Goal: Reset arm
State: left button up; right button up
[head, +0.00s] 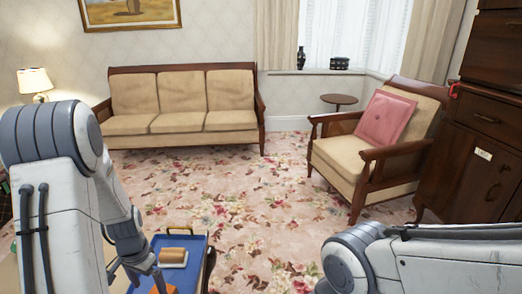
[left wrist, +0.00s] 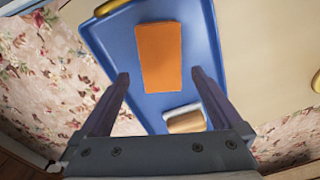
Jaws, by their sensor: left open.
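My left gripper (left wrist: 159,76) is open, its two fingers apart, with an orange block (left wrist: 161,56) seen between and beyond them. The block lies on a blue tray (left wrist: 110,38), and I see no contact between it and the fingers. In the head view, my left gripper (head: 146,274) points down over the left part of the blue tray (head: 196,246). The orange block (head: 160,287) is partly cut off by the frame's bottom edge. My right arm reaches in at the lower right, but its gripper is out of view.
A tan and white item (head: 174,257) lies on the tray near the orange block. A sofa (head: 185,110), an armchair (head: 345,155) with a pink cushion (head: 385,118), and a dark cabinet (head: 480,160) stand farther off. Flowered carpet (head: 250,190) lies open between them.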

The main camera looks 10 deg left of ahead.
aim_at(152, 293)
pick_arm(q)
notch_tip(152, 293, down, 8)
jog(key=shift+r+b, duration=0.25)
jog(key=shift+b, duration=1)
jog(key=shift+r, duration=0.2)
jog(key=shift+r+p, duration=0.9)
jog(key=shift+r, duration=0.8)
